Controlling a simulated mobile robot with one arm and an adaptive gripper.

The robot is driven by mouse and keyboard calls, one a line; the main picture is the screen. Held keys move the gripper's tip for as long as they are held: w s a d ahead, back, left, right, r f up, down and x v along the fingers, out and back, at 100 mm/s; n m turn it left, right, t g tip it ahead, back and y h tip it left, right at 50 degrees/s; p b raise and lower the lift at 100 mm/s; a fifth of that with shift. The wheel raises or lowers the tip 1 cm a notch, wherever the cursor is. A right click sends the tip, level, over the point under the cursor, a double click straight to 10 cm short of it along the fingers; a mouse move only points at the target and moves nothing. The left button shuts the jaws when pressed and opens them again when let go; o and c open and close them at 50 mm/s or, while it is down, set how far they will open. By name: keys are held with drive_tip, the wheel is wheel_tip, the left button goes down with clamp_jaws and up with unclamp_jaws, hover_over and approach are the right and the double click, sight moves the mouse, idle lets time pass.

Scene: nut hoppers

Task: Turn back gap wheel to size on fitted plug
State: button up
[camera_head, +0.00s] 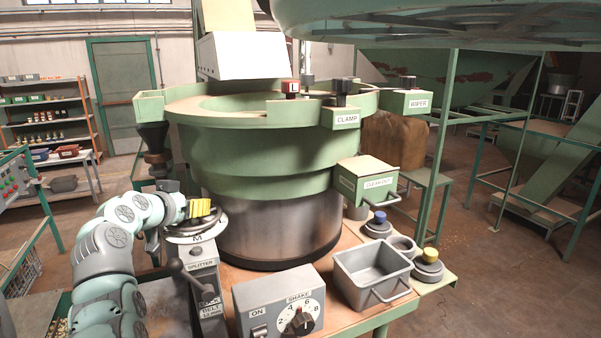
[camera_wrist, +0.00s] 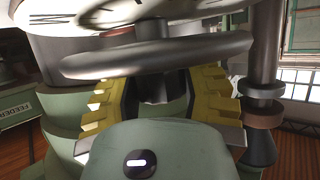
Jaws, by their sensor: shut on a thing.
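The gap wheel is a dark ring with a central hub; in the wrist view its rim (camera_wrist: 85,66) crosses above my gripper. My gripper (camera_wrist: 155,95) has its yellow ribbed fingers on both sides of the dark hub and is shut on the wheel. In the head view my gripper (camera_head: 201,209) is at the wheel (camera_head: 214,224), left of the steel drum. A pale dial (camera_head: 190,239) under it shows the letter M; its other marks are hidden or too small. A red-topped plug marked L (camera_head: 291,88) sits at the bowl rim.
The splitter box (camera_head: 206,285) with its lever stands just in front of the wheel. The shake dial box (camera_head: 282,308), a grey bin (camera_head: 372,272), a blue-topped plug (camera_head: 379,221) and a yellow-topped plug (camera_head: 429,259) are to the right. The green bowl (camera_head: 250,145) rises close beside my gripper.

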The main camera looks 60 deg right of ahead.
drive_tip(key=shift+s+d+n+t+y, duration=0.15)
drive_tip(key=shift+n+t+y, duration=0.3)
drive_tip(key=shift+t, duration=0.25)
drive_tip(key=shift+n+t+y+p, duration=0.35)
drive_tip(key=shift+n+t+p, duration=0.15)
drive_tip(key=shift+n+t, duration=0.35)
drive_tip(key=o, duration=1.2)
drive_tip(key=shift+a, duration=0.25)
drive_tip(key=shift+v, duration=5.85)
